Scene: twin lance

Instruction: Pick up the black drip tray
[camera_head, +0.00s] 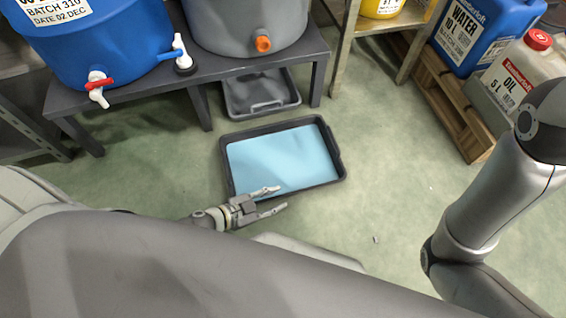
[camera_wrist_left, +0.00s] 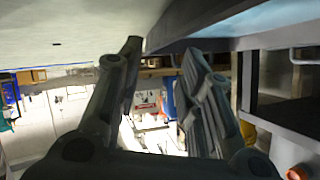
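The black drip tray (camera_head: 272,129) lies flat on the green floor in the head view, with light blue liquid in it. My left gripper (camera_head: 281,197) is at the tray's near rim, its two fingers apart and pointing right. The upper finger overlaps the near rim in this view; I cannot tell whether it touches. In the left wrist view the left gripper (camera_wrist_left: 164,48) shows its fingers spread, with the tray (camera_wrist_left: 190,22) at the upper right beyond the tips. Nothing is held. My right arm shows at the right of the head view, but its gripper does not.
A second dark tray (camera_head: 262,107) sits under the bench (camera_head: 318,65), just behind the drip tray. A blue barrel (camera_head: 110,50) and a grey barrel (camera_head: 245,25) with taps stand on it. A pallet (camera_head: 450,110) with canisters is at the right. Floor right of the tray is mostly clear.

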